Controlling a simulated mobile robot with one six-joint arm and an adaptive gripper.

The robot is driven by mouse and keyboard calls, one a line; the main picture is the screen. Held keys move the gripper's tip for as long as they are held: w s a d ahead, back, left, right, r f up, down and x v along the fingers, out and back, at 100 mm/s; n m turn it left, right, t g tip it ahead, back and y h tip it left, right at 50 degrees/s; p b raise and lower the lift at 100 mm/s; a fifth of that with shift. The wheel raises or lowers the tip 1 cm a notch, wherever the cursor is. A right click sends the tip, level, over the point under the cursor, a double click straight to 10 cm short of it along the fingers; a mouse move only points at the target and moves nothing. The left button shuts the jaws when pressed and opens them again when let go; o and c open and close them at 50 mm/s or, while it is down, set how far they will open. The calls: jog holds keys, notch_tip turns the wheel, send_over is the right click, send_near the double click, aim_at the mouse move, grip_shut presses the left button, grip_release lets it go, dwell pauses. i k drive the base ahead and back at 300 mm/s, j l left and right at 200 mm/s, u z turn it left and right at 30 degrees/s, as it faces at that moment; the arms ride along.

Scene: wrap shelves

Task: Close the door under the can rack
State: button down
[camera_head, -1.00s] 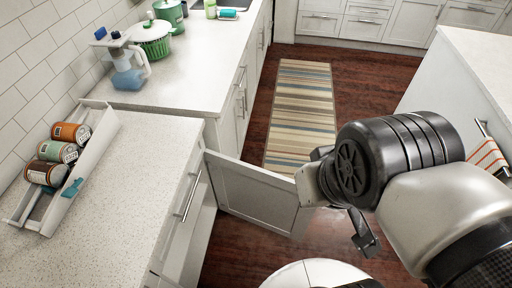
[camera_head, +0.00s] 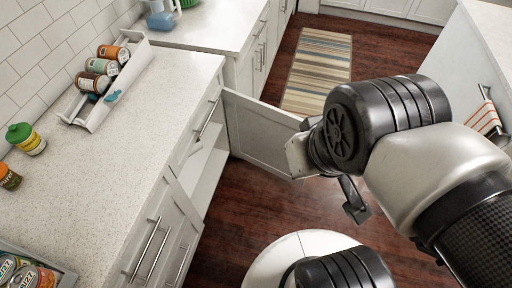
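The white cabinet door (camera_head: 262,131) stands wide open, swung out from the counter front over the floor. The can rack (camera_head: 101,108), white with several cans lying in it, sits on the counter above, against the tiled wall. The open cabinet (camera_head: 205,168) shows pale shelves below a drawer. My gripper (camera_head: 353,200) is beside the door's free outer edge, to its right. My wrist hides part of that edge and most of the gripper. One dark finger hangs below the wrist. I cannot tell whether the gripper touches the door or is open.
A striped rug (camera_head: 318,70) lies on the wooden floor behind the door. A green-lidded jar (camera_head: 26,138) and a metal tray (camera_head: 38,268) with cans are on the counter. An island with a striped towel (camera_head: 484,118) stands at right. Floor between is clear.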

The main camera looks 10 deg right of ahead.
aim_at(259, 132)
jog(key=i+l+u, duration=0.1)
jog(key=u, duration=2.15)
jog(key=k+l, duration=0.15)
jog(key=l, duration=0.3)
jog(key=k+l+u, duration=0.1)
jog(key=l, duration=0.3)
jog(key=k+l, duration=0.3)
jog(key=l, duration=0.15)
jog(key=k+l+u, duration=0.1)
jog(key=l, duration=0.3)
jog(key=k+l, duration=0.25)
jog(key=l, duration=0.2)
jog(key=k+l+u, duration=0.1)
jog(key=l, duration=0.3)
jog(key=k+l, duration=0.25)
jog(key=l, duration=0.2)
jog(key=k+l, duration=0.25)
jog(key=l, duration=0.15)
jog(key=k+l, duration=0.25)
jog(key=l, duration=0.2)
